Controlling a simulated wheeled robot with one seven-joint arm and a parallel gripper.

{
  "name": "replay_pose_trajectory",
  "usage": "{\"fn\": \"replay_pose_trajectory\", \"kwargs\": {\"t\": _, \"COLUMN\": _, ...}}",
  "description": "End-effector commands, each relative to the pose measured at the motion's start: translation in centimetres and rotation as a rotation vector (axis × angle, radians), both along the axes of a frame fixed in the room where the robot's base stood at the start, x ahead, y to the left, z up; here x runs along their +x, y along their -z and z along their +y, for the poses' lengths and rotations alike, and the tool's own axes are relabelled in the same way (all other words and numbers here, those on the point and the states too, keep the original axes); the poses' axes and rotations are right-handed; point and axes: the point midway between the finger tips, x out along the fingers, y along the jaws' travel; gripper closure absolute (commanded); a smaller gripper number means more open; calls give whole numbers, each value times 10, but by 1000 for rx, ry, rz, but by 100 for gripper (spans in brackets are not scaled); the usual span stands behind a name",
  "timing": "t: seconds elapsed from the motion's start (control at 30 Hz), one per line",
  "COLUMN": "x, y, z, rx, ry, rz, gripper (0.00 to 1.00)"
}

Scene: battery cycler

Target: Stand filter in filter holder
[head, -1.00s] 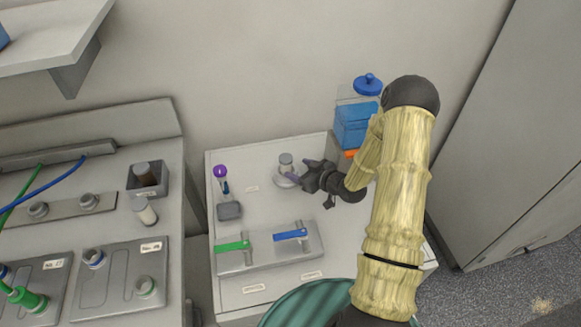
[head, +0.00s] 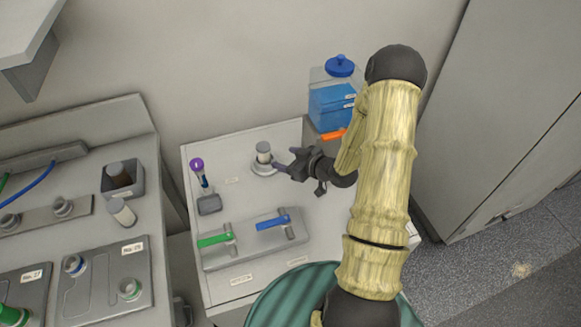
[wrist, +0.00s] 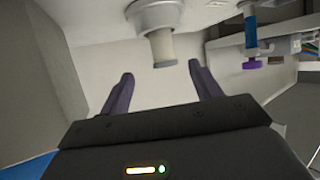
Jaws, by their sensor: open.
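A short pale cylinder with a grey cap, which looks like the filter (head: 263,153), stands upright in a round light-grey base, apparently the filter holder (head: 268,171), on the small cabinet. The wrist view shows the filter (wrist: 161,46) and the holder (wrist: 152,14) with the cap pointing down the picture. My gripper (head: 286,162) is just right of the filter. In the wrist view my gripper (wrist: 160,72) has its two fingers spread wide, with nothing held. The filter shows ahead between the fingers, with gaps on both sides. Its lower end is hidden inside the base.
A purple-capped tube (head: 198,172) stands in a grey block left of the filter. A plate with green and blue levers (head: 256,238) lies in front. A blue-liquid container (head: 335,104) is behind right. The left bench holds a dark box (head: 108,184) and another small cylinder (head: 123,211).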

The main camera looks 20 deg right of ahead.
Motion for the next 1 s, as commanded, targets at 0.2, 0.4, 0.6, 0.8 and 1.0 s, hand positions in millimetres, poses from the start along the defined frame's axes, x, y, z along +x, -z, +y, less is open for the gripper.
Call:
{"fn": "replay_pose_trajectory", "kwargs": {"t": 0.2, "x": -2, "y": -17, "z": 0, "rx": -135, "ry": 45, "rz": 128, "gripper": 37}}
{"fn": "replay_pose_trajectory", "kwargs": {"t": 0.4, "x": -22, "y": -44, "z": -3, "rx": -267, "ry": 151, "rz": 303, "gripper": 37}}
{"fn": "replay_pose_trajectory", "kwargs": {"t": 0.6, "x": -64, "y": -82, "z": 1, "rx": -338, "ry": 294, "rz": 494, "gripper": 37}}
{"fn": "replay_pose_trajectory", "kwargs": {"t": 0.8, "x": -128, "y": -119, "z": 19, "rx": -323, "ry": 422, "rz": 687, "gripper": 37}}
{"fn": "replay_pose_trajectory", "kwargs": {"t": 1.0, "x": -187, "y": -143, "z": 43, "rx": -256, "ry": 489, "rz": 852, "gripper": 37}}
